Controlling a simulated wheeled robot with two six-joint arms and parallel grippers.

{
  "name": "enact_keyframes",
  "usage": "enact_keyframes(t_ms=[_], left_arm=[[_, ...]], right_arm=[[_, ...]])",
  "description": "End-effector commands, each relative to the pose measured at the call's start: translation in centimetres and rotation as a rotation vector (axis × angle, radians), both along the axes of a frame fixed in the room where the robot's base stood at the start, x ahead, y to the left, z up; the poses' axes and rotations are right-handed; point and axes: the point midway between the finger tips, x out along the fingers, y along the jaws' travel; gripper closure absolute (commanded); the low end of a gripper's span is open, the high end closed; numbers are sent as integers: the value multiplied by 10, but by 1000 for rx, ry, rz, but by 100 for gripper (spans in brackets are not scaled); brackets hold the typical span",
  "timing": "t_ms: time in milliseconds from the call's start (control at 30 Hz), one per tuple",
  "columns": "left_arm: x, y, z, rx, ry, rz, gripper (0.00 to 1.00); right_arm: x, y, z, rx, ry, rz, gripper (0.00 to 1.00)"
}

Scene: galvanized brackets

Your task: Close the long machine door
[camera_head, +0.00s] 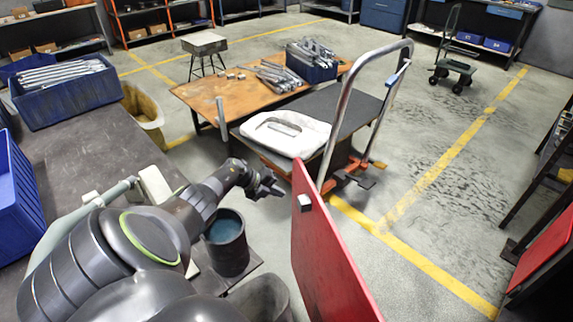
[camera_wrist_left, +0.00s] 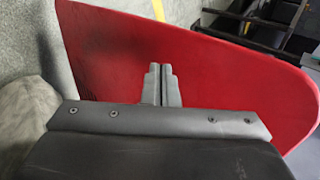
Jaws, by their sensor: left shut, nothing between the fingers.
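In the left wrist view the red door (camera_wrist_left: 215,62) fills much of the picture behind the fingers. My left gripper (camera_head: 270,188) is just left of the door's far end in the head view. Its two fingers (camera_wrist_left: 157,82) are together with nothing between them. I cannot tell whether they touch the door. My right gripper is not in view.
A platform cart (camera_head: 345,108) with a white tray (camera_head: 287,133) stands beyond the door. A dark bucket (camera_head: 227,243) stands below my left arm. Another red panel (camera_head: 545,248) is at the right edge. The floor (camera_head: 425,215) between the red panels is clear.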

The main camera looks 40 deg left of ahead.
Motion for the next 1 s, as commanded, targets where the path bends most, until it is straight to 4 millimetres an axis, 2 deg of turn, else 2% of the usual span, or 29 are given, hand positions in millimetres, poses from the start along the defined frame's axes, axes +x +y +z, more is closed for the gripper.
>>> enact_keyframes(t_ms=[33, 233, 733, 1000], left_arm=[[9, -5, 3, -1, -5, -1, 100], [24, -14, 3, 0, -4, -1, 100], [29, -17, 2, 1, -3, -2, 100], [56, -32, -5, -5, -9, -34, 100]], right_arm=[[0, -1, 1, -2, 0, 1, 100], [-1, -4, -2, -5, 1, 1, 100], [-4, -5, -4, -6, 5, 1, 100], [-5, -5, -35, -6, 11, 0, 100]])
